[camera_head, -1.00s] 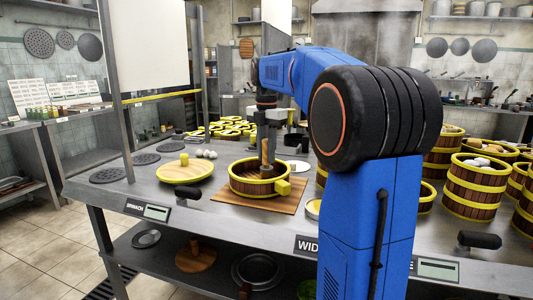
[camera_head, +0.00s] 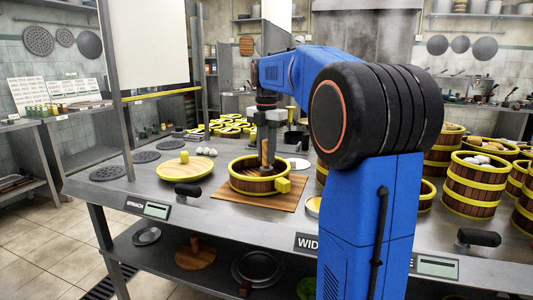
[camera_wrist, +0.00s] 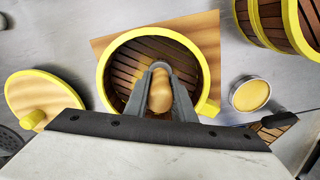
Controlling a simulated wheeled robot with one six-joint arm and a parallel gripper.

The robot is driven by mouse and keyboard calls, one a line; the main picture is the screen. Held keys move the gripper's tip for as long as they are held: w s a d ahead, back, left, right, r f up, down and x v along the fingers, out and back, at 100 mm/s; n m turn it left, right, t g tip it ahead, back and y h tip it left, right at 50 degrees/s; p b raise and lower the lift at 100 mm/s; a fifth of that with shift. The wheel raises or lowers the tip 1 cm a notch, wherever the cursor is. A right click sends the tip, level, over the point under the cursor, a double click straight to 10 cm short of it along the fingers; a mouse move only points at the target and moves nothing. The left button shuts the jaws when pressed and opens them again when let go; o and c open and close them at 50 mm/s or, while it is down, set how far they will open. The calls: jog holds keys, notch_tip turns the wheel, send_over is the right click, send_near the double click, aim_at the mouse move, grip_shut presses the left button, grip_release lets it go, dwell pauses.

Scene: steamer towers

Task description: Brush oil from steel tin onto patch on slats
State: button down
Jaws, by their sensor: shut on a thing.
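My gripper (camera_wrist: 160,88) is shut on the wooden handle of a brush (camera_wrist: 161,97), which it holds over the open steamer basket (camera_wrist: 104,75). In the head view the brush (camera_head: 265,148) points down into the basket (camera_head: 258,186). Its bristles are hidden, so I cannot tell whether they touch the slats. Dark wooden slats (camera_wrist: 190,62) show inside the basket; I cannot make out a patch on them. The steel tin (camera_wrist: 249,94), holding yellow oil, stands to the right of the basket. In the head view the tin (camera_head: 312,206) is partly behind my arm.
The basket stands on a wooden board (camera_head: 228,200). Stacked steamers (camera_head: 472,188) stand at the right. Bare steel counter lies left and front.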

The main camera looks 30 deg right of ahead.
jog(key=shift+a+r, duration=0.1)
jog(key=shift+a, duration=1.3)
jog(key=shift+a, duration=0.15)
jog(key=shift+s+a, duration=0.1)
jog(key=shift+a, duration=1.15)
jog(key=shift+d, duration=0.1)
jog(key=shift+d, duration=1.3)
